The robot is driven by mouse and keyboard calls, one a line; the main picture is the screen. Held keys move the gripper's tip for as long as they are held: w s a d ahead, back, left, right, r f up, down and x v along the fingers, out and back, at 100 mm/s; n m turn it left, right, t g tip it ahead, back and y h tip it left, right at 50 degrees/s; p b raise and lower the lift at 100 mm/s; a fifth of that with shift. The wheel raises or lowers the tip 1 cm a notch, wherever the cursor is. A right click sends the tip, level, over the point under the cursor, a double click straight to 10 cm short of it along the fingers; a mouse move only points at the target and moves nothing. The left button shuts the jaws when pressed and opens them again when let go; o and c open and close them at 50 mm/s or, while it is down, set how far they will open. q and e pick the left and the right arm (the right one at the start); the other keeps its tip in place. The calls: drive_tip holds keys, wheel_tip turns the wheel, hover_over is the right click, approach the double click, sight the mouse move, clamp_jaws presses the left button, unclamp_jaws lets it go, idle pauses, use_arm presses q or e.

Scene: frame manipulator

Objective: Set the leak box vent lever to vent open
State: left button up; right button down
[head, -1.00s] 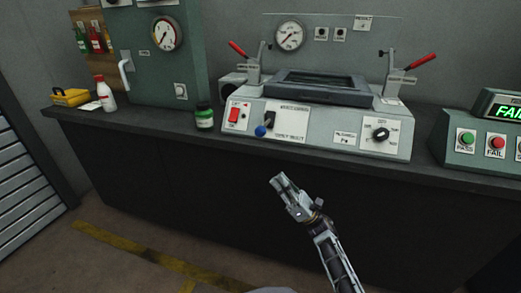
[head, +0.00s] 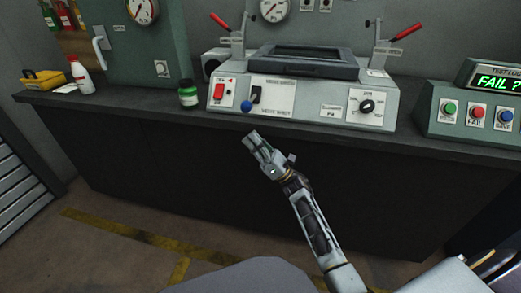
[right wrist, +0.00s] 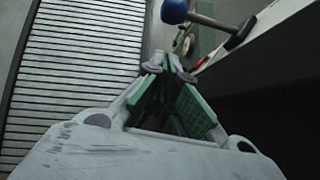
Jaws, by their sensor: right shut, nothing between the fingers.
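The leak box (head: 300,100) is a pale grey unit on the bench with a dark-framed lid. On its front a lever with a blue ball knob (head: 247,106) sticks out and down from a black slot on a white label plate; the label is too small to read. The knob (right wrist: 174,11) and its metal rod also show at the top of the right wrist view. My right gripper (head: 253,137) is shut and empty, in front of the bench, just below the knob and apart from it. It also shows in the right wrist view (right wrist: 166,66). My left gripper is not in view.
A red switch (head: 219,92) sits left of the lever, a black rotary knob (head: 367,106) right. A green-capped jar (head: 188,95) stands left of the box. A console (head: 470,115) with coloured buttons reads "FAIL ?". The space before the bench is clear.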

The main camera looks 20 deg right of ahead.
sight(250, 102)
drive_tip(key=shift+w+a+r, duration=0.15)
drive_tip(key=shift+w+r, duration=0.15)
drive_tip(key=shift+r, duration=0.65)
drive_tip(key=shift+w+a+r, duration=0.15)
drive_tip(key=shift+w+r, duration=0.1)
drive_tip(key=shift+r, duration=0.65)
drive_tip(key=shift+w+a+r, duration=0.15)
drive_tip(key=shift+w+r, duration=0.15)
drive_tip(key=shift+r, duration=0.65)
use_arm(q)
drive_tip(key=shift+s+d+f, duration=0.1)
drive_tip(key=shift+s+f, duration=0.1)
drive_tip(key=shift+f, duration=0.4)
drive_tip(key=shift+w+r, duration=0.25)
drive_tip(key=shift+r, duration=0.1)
use_arm(e)
drive_tip(key=shift+r, duration=0.1)
drive_tip(key=shift+r+m+t+h, duration=0.15)
drive_tip(key=shift+m+t+h, duration=0.15)
drive_tip(key=shift+m+t, duration=0.1)
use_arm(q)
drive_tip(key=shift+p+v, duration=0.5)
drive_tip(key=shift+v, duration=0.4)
use_arm(e)
drive_tip(key=shift+s+r+m, duration=0.1)
drive_tip(key=shift+m, duration=0.2)
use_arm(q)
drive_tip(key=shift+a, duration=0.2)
